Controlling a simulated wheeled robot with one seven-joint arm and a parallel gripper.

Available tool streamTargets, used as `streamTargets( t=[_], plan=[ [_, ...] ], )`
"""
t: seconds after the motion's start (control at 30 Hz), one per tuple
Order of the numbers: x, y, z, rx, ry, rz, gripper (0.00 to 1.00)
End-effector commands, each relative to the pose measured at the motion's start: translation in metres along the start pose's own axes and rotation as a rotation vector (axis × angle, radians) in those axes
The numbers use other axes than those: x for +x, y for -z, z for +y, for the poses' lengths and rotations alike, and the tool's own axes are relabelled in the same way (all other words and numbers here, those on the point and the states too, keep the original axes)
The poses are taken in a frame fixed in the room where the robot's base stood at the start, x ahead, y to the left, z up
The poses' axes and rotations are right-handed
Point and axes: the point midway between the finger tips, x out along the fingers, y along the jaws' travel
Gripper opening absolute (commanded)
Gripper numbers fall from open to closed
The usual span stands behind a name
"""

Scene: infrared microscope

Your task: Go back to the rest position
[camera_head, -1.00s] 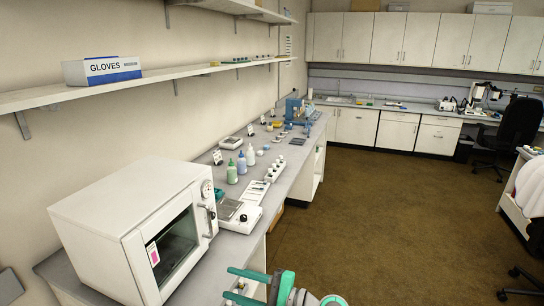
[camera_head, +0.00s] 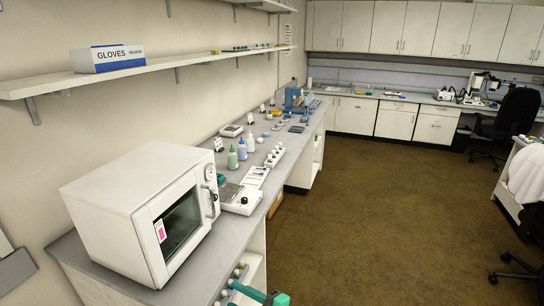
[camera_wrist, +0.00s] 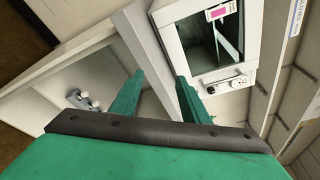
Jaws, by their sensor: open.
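My gripper (camera_wrist: 158,98) shows in the wrist view as two green fingers spread apart with nothing between them. Beyond the fingers are the bench edge and the white oven-like box (camera_wrist: 215,45) with its dark window. In the head view only a green part of my gripper (camera_head: 262,296) shows at the bottom edge, in front of the bench's lower shelf; its fingertips are mostly cut off. The white box (camera_head: 145,215) stands on the near end of the bench (camera_head: 215,243), apart from my gripper.
A glove box (camera_head: 107,58) sits on the wall shelf (camera_head: 170,69). Bottles (camera_head: 242,149), a scale (camera_head: 240,199) and small instruments line the bench. Several small items stand on the lower shelf. The brown floor (camera_head: 370,215) is clear; a black chair (camera_head: 515,115) stands at the back right.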

Motion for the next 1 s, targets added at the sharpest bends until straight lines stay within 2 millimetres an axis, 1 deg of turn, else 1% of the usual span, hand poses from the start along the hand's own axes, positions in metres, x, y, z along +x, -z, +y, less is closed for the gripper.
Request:
streamTargets(
  t=[0.03, 0.07, 0.1, 0.17, 0.2, 0.27, 0.3, 0.37, 0.4, 0.5, 0.57, 0.6, 0.67, 0.8, 0.87, 1.0],
  plan=[
    [-0.002, 0.004, 0.018, -0.009, -0.002, 0.039, 0.42],
    [-0.003, 0.007, 0.028, -0.019, -0.002, 0.066, 0.42],
    [-0.006, 0.012, 0.043, -0.036, -0.003, 0.107, 0.42],
    [-0.011, 0.018, 0.066, -0.067, -0.009, 0.173, 0.42],
    [-0.016, 0.022, 0.081, -0.092, -0.014, 0.217, 0.42],
    [-0.024, 0.026, 0.103, -0.131, -0.025, 0.281, 0.42],
    [-0.03, 0.027, 0.117, -0.16, -0.035, 0.323, 0.42],
    [-0.04, 0.029, 0.137, -0.205, -0.051, 0.383, 0.42],
    [-0.048, 0.029, 0.15, -0.238, -0.065, 0.423, 0.42],
    [-0.07, 0.028, 0.179, -0.325, -0.103, 0.52, 0.42],
    [-0.084, 0.025, 0.195, -0.382, -0.128, 0.573, 0.42],
    [-0.095, 0.022, 0.205, -0.421, -0.147, 0.608, 0.42],
    [-0.11, 0.017, 0.218, -0.484, -0.177, 0.656, 0.42],
    [-0.147, -0.001, 0.243, -0.64, -0.255, 0.756, 0.42],
    [-0.162, -0.011, 0.25, -0.712, -0.29, 0.792, 0.42],
    [-0.195, -0.04, 0.262, -0.889, -0.374, 0.857, 0.42]
  ],
)
